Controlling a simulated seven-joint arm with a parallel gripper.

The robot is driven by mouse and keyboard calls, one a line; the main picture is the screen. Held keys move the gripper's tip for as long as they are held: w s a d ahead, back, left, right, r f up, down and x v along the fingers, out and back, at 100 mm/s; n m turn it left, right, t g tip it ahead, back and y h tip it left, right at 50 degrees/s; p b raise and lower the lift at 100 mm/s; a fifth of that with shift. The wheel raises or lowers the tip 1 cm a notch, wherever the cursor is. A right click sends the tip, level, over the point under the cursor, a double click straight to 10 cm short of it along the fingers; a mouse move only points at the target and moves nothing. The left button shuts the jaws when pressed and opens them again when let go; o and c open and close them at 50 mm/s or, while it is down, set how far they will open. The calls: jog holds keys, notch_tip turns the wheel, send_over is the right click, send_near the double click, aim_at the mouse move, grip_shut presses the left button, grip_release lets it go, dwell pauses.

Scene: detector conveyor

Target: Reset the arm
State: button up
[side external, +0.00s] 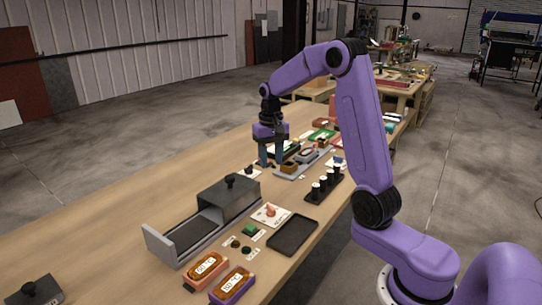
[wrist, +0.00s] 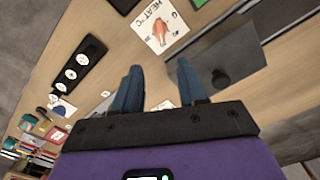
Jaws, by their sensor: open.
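My gripper (side external: 271,162) hangs pointing down over the middle of the long wooden table in the side view, beyond the grey box. Its two blue fingers are apart with nothing seen between them. In the wrist view my gripper (wrist: 158,72) also shows its fingers spread and empty, with bare table between and beyond them. Whether the fingertips touch anything on the table is hard to tell in the side view.
A grey box (side external: 222,198) with a black knob and an extended tray (side external: 160,243) stands nearer. A black rack (side external: 325,187) holds several cylinders. A card with a red piece (side external: 270,212), a dark tray (side external: 293,234) and labelled blocks (side external: 206,267) lie nearby. The left table side is mostly clear.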

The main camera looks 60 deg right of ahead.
jog(key=shift+r, duration=0.35)
